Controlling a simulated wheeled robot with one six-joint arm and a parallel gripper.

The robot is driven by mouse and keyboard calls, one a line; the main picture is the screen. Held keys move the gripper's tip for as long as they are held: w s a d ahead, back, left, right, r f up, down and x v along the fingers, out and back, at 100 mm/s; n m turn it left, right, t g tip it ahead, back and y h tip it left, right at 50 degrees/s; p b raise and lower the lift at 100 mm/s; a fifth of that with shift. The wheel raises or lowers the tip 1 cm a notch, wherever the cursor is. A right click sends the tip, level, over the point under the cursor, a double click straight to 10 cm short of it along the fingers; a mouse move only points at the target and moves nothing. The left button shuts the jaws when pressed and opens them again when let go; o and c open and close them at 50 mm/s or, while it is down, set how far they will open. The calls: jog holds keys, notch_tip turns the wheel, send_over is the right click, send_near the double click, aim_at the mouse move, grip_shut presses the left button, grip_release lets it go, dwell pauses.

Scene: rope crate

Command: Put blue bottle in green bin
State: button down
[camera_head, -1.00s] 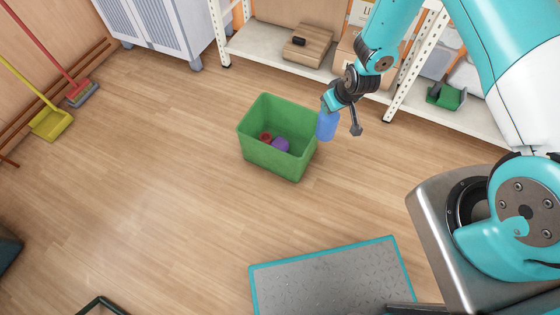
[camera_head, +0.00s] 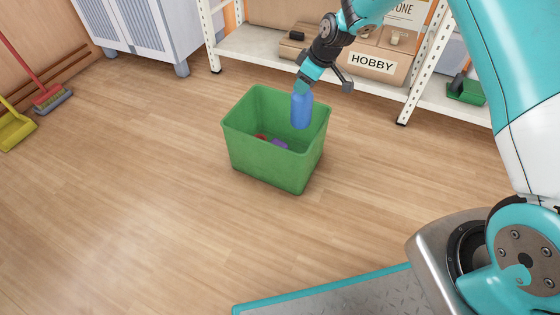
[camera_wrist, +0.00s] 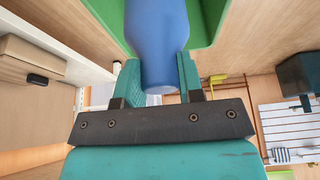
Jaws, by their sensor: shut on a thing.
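The blue bottle (camera_head: 301,111) hangs upright from my gripper (camera_head: 302,88) in the head view, in front of the far right part of the green bin's opening. My gripper is shut on its upper end. In the wrist view the bottle (camera_wrist: 157,35) sits between the two teal fingers of my gripper (camera_wrist: 155,78), with green bin wall beyond on both sides. The green bin (camera_head: 265,163) stands on the wooden floor. A red thing (camera_head: 261,136) and a purple thing (camera_head: 280,144) lie inside it, partly hidden by the near wall.
Behind the bin is a white shelf (camera_head: 262,49) with boxes, one a cardboard box marked HOBBY (camera_head: 373,66). A grey cabinet (camera_head: 146,32) stands at the back left. A teal-edged grey platform (camera_head: 345,296) is at the front.

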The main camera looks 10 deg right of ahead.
notch_tip(320, 180, down, 20)
jog(key=b, duration=1)
jog(key=shift+f+b, duration=0.3)
jog(key=shift+f, duration=0.25)
jog(key=c, duration=0.8)
grip_release()
jog(key=shift+o, duration=0.2)
